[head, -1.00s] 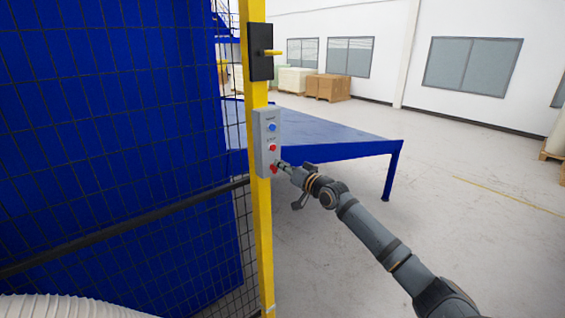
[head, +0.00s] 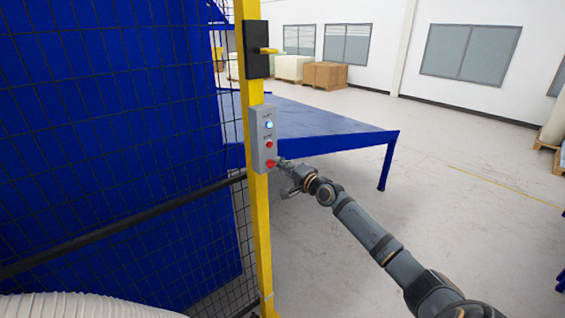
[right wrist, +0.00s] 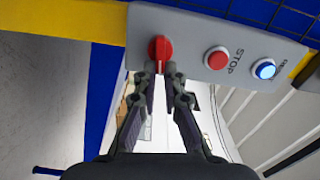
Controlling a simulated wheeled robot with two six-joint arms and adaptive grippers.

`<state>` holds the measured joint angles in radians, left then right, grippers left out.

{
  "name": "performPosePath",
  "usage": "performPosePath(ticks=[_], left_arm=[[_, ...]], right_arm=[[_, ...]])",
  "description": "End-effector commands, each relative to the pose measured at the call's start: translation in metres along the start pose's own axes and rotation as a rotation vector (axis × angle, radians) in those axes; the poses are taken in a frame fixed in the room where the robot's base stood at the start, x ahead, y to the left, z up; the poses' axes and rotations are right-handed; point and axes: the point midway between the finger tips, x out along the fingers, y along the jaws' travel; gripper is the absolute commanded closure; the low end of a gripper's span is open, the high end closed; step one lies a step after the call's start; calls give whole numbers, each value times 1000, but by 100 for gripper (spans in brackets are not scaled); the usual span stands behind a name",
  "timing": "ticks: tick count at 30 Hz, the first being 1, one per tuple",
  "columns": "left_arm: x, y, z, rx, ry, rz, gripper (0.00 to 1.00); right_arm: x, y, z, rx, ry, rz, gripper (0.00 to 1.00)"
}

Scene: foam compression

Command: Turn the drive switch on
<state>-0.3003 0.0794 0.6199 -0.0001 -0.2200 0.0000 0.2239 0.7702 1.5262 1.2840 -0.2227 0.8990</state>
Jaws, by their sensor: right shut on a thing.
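A grey control box (head: 257,138) is fixed to a yellow post. It carries a blue lamp button (head: 269,125), which is lit, a red STOP button (head: 269,144) in the middle and a red switch knob (head: 271,163) at the bottom. In the right wrist view, the red switch knob (right wrist: 160,47) is at the fingertips, its front partly hidden by them. The lit blue button (right wrist: 264,69) and STOP button (right wrist: 216,58) are to its right. My right gripper (head: 281,162) is shut on the red switch knob; it also shows in the right wrist view (right wrist: 162,70). My left gripper is out of view.
The yellow post (head: 259,220) borders a black mesh fence with blue panels (head: 110,120) behind it. A blue platform (head: 330,128) stands behind. Open floor (head: 470,230) lies to the right.

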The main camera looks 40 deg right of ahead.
Motion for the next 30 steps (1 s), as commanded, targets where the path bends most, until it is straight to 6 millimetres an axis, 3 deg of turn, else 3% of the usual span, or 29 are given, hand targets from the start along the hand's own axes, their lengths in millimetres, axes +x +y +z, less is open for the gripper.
performPosePath(ticks=[11, 28, 29, 30], left_arm=[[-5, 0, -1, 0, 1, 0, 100], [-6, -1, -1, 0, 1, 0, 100], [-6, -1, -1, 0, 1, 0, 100], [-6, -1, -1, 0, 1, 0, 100]], right_arm=[[1, -2, 0, 155, 0, -9, 100], [1, -3, 0, 178, 0, -12, 100], [1, -3, 0, 178, 0, -12, 87], [1, -3, 0, 178, 0, -12, 82]])
